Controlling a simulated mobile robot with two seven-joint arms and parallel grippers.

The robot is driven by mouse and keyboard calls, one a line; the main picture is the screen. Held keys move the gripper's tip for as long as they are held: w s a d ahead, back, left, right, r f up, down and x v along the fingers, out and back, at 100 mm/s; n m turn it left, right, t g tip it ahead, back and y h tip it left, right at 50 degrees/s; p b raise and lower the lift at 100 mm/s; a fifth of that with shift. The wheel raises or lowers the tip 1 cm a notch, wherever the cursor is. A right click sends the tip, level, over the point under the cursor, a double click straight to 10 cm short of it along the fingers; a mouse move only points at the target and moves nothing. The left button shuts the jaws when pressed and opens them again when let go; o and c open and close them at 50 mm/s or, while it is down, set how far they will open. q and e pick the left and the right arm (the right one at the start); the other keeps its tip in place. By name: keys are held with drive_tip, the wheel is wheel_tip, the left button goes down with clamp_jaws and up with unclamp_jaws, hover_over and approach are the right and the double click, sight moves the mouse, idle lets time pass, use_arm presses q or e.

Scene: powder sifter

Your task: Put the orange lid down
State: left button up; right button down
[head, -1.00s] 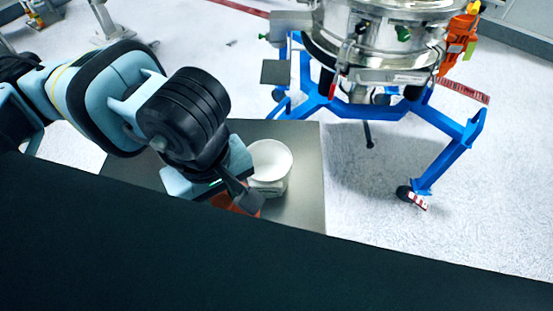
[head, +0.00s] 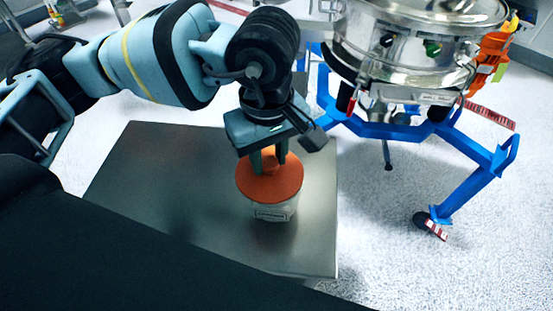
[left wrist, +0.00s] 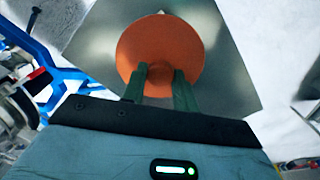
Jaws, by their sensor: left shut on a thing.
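The orange lid (head: 258,190) is a round disc with a knob. My left gripper (head: 269,160) comes down from above and is shut on the lid's knob. My right gripper is not in view.
The container stands on a grey metal tabletop (head: 165,190), which is clear to the left. The steel sifter (head: 405,55) on a blue frame (head: 465,195) stands behind and to the right. White floor lies beyond the table edge.

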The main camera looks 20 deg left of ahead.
sight(274, 162)
use_arm(q)
drive_tip(key=shift+w, duration=0.45)
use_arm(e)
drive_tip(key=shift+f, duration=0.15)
use_arm(q)
drive_tip(key=shift+w+d, duration=0.1)
